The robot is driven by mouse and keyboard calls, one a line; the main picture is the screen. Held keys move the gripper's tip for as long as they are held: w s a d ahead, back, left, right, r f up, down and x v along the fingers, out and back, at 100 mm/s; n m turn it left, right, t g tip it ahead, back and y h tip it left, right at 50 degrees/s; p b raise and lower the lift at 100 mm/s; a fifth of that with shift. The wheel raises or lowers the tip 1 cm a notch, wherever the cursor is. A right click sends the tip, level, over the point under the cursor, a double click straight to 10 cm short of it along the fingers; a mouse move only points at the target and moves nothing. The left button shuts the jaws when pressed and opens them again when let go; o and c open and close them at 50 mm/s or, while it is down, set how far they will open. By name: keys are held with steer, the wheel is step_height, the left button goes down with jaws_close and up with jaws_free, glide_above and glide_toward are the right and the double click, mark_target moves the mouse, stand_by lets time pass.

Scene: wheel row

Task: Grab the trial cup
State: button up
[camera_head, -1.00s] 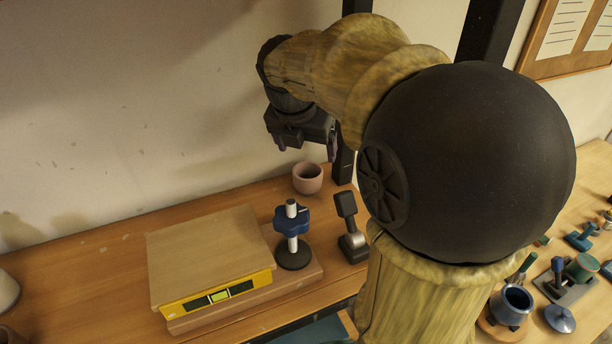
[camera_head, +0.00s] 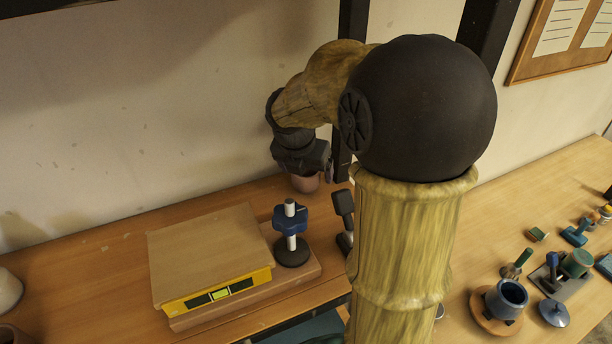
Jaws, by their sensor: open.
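The small pinkish clay cup (camera_head: 305,183) stands on the wooden table near the wall, behind the blue-knobbed stand. It fits the trial cup, though no label shows. My gripper (camera_head: 302,172) is directly above it in the picture and hides its upper part. The gripper is open, with its fingers pointing down around or just in front of the cup's top. I cannot tell whether they touch it.
A yellow scale with a wooden top (camera_head: 208,252) and a blue-knobbed stand (camera_head: 290,233) are in front of the cup. A dark-headed tool (camera_head: 344,214) stands to the right. A dark post (camera_head: 350,90) rises close behind.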

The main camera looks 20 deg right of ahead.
steer(key=x, duration=0.2)
steer(key=shift+w+f, duration=0.15)
steer(key=shift+f, duration=0.2)
steer(key=shift+c, duration=0.5)
steer(key=c, duration=1)
